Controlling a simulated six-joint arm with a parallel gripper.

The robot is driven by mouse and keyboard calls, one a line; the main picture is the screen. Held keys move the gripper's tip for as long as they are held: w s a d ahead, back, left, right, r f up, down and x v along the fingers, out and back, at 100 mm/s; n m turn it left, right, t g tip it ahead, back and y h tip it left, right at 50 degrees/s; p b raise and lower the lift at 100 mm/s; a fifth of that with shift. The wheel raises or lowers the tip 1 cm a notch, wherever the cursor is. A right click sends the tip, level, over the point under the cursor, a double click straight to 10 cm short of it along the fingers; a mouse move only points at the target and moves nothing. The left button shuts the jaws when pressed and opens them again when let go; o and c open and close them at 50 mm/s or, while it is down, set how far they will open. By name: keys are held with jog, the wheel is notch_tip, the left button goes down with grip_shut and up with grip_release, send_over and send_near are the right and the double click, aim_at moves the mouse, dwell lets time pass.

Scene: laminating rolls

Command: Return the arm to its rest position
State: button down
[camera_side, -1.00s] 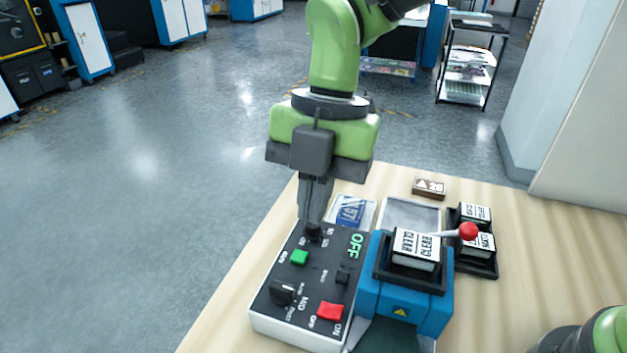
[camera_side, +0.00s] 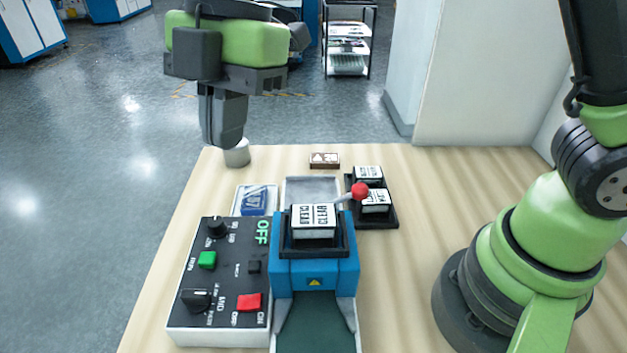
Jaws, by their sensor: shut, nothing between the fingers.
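My gripper (camera_side: 225,143) is shut and empty. It points down at the upper left of the side view, above the back left corner of the table and in front of a small grey cylinder (camera_side: 237,154). The control panel (camera_side: 238,284) lies below it at the front left, clear of the fingers. The panel shows a green OFF display, a green button (camera_side: 207,260), a red switch (camera_side: 249,302) and dark knobs.
The blue laminating machine (camera_side: 314,275) with a red-tipped lever (camera_side: 360,190) stands right of the panel. A blue card tray (camera_side: 255,200), a grey tray (camera_side: 312,188), a black rack of white blocks (camera_side: 372,205) and a brown block (camera_side: 324,160) sit behind.

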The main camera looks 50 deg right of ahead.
jog(key=s+d+r+m+t, duration=0.3)
jog(key=s+d+m, duration=0.4)
jog(key=m, duration=0.6)
jog(key=s+d+r+m+t+h, duration=0.1)
jog(key=s+d+r+m+t, duration=0.1)
jog(key=s+d+m+t, duration=0.2)
jog(key=s+d+m, duration=0.3)
jog(key=d+m, duration=0.3)
jog(key=m, duration=0.3)
jog(key=shift+s+r+t, duration=0.3)
jog(key=shift+r, duration=0.1)
